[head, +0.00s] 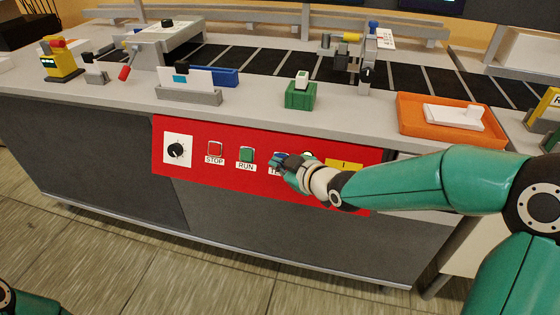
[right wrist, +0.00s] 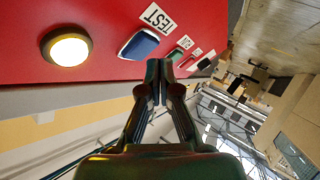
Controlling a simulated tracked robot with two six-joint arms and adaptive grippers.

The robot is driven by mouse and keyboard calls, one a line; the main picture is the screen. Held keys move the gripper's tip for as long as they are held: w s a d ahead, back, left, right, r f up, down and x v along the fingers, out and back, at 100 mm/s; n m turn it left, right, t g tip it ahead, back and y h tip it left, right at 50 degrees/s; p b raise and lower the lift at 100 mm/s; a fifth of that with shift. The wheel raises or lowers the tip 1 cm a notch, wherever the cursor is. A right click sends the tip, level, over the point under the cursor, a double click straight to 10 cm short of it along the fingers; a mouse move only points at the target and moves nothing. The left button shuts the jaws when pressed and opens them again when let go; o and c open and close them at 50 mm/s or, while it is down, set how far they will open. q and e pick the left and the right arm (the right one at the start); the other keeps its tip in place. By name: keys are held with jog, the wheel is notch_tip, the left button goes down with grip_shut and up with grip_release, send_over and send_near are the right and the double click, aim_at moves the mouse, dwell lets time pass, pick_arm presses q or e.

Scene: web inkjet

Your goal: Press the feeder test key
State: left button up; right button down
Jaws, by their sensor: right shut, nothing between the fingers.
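The red control panel (head: 230,182) is on the front of the machine. It carries the blue TEST key (head: 275,156), partly covered by my right gripper (head: 286,163) in the head view. In the right wrist view the blue TEST key (right wrist: 139,44) shows whole, beside its TEST label (right wrist: 156,17). My right gripper (right wrist: 159,68) is shut and empty, its tips close to the panel near the TEST key; I cannot tell whether they touch. My left gripper is out of view.
Left of TEST are the green RUN key (head: 246,155), the red STOP key (head: 215,149) and a black knob (head: 176,150). A lit round lamp (right wrist: 68,50) sits on TEST's other side.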

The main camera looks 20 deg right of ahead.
jog(key=shift+w+d+f, duration=0.15)
jog(key=shift+w+d, duration=0.05)
jog(key=shift+w, duration=0.1)
jog(key=shift+w+d+f+b, duration=0.2)
jog(key=shift+w+d+b, duration=0.05)
jog(key=shift+w+b, duration=0.1)
dwell(0.9)
jog(key=shift+s, duration=0.1)
jog(key=shift+s+a+r+b, duration=0.2)
jog(key=shift+s+a+b, duration=0.1)
jog(key=shift+s+b, duration=0.15)
jog(key=shift+s+a+r, duration=0.15)
jog(key=shift+r, duration=0.05)
dwell(0.4)
